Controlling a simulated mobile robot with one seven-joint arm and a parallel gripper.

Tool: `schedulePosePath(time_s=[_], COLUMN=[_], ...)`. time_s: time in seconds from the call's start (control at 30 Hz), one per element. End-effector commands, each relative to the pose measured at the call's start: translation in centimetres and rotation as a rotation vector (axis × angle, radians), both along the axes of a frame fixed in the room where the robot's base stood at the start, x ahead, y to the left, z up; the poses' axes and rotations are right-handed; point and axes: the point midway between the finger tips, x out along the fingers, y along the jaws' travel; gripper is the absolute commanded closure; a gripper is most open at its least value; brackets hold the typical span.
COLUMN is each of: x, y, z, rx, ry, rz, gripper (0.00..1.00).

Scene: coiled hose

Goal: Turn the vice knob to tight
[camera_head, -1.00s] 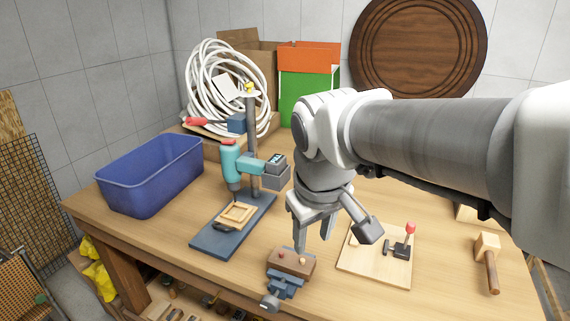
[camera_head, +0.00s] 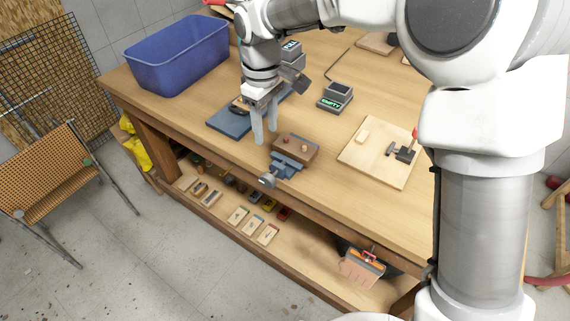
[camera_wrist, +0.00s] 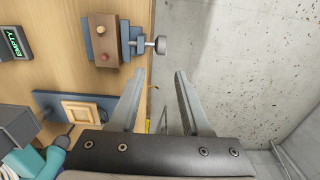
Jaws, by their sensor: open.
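The small blue vice (camera_head: 285,168) stands at the front edge of the workbench with a brown wooden block (camera_head: 297,148) in it. Its round grey knob (camera_head: 266,181) sticks out past the front edge. In the wrist view the knob (camera_wrist: 160,45) is at the end of a thin screw, to the right of the vice (camera_wrist: 124,40). My gripper (camera_head: 265,136) points down just left of the vice, apart from it. Its two fingers are open and empty. In the wrist view the knob lies ahead of the gap between the fingertips (camera_wrist: 160,73).
A drill-press base (camera_head: 228,119) stands left of my gripper, partly hidden by my arm. A blue bin (camera_head: 180,60) is at the back left. A small device reading EMPTY (camera_head: 335,97) and a toggle-clamp board (camera_head: 372,165) are to the right. Several items lie on the shelf below.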

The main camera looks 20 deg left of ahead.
Motion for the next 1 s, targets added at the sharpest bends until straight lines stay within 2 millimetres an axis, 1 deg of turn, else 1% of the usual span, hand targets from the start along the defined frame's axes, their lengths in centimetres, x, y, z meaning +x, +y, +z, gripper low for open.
schedulePosePath(time_s=[0.03, 0.17, 0.27, 0.8, 0.9, 1.0], x=[0.0, -0.1, -0.1, -0.1, -0.1, -0.1], y=[0.3, 0.4, 0.3, 0.3, 0.3, 0.3], z=[-0.2, -1.0, -2.4, -13.9, -15.5, -16.6], rx=[0.0, -0.001, -0.003, -0.004, -0.003, -0.002], ry=[0.004, 0.007, 0.008, 0.008, 0.008, 0.007], rz=[0.008, 0.012, 0.011, 0.01, 0.009, 0.01], gripper=[0.53, 0.53, 0.53, 0.53, 0.53, 0.53])
